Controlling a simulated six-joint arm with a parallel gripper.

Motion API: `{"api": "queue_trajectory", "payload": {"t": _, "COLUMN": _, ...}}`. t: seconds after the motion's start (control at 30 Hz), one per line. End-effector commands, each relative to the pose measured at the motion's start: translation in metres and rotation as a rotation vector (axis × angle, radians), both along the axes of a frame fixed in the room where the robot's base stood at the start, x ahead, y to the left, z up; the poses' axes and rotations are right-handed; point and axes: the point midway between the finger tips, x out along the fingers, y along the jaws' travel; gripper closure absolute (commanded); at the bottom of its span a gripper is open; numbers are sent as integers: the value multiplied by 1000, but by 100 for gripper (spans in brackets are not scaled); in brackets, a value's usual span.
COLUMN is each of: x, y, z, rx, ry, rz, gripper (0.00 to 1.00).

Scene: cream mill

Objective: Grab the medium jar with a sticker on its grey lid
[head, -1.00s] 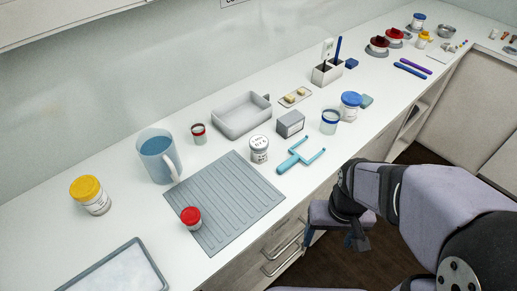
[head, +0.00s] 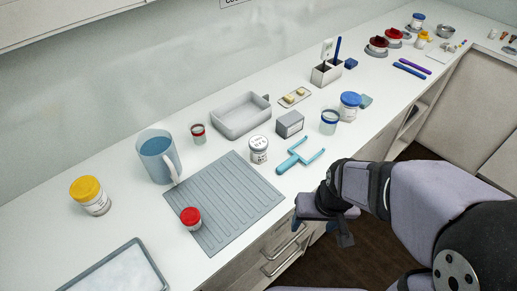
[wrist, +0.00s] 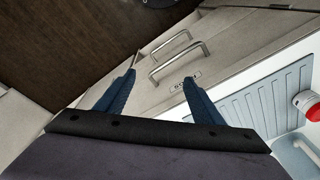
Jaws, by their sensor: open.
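The jar with a grey lid (head: 259,150) stands upright on the counter at the far right corner of the grey ribbed mat (head: 225,198). It is white, with dark print on its label and a pale sticker on its lid. It does not show in the wrist view. My gripper (wrist: 158,88) is open and empty, its two blue fingers spread over the drawer fronts. In the head view it is in front of the counter edge, to the right of and nearer than the jar, and the fingers are partly hidden by the wrist.
A red-lidded jar (head: 191,218) stands on the mat. A turquoise fork-like tool (head: 300,157) and a grey box (head: 290,124) lie right of the grey-lidded jar. A grey tray (head: 241,116), small red-rimmed jar (head: 198,133) and blue pitcher (head: 158,157) are behind. Drawer handles (head: 283,243) protrude below.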

Motion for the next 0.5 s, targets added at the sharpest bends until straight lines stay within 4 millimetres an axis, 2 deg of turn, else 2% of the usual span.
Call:
{"api": "queue_trajectory", "payload": {"t": 0.3, "x": 80, "y": 90, "z": 20, "rx": 133, "ry": -358, "rz": 38, "gripper": 38}}
{"api": "queue_trajectory", "payload": {"t": 0.5, "x": 122, "y": 133, "z": 32, "rx": 165, "ry": -615, "rz": 24, "gripper": 38}}
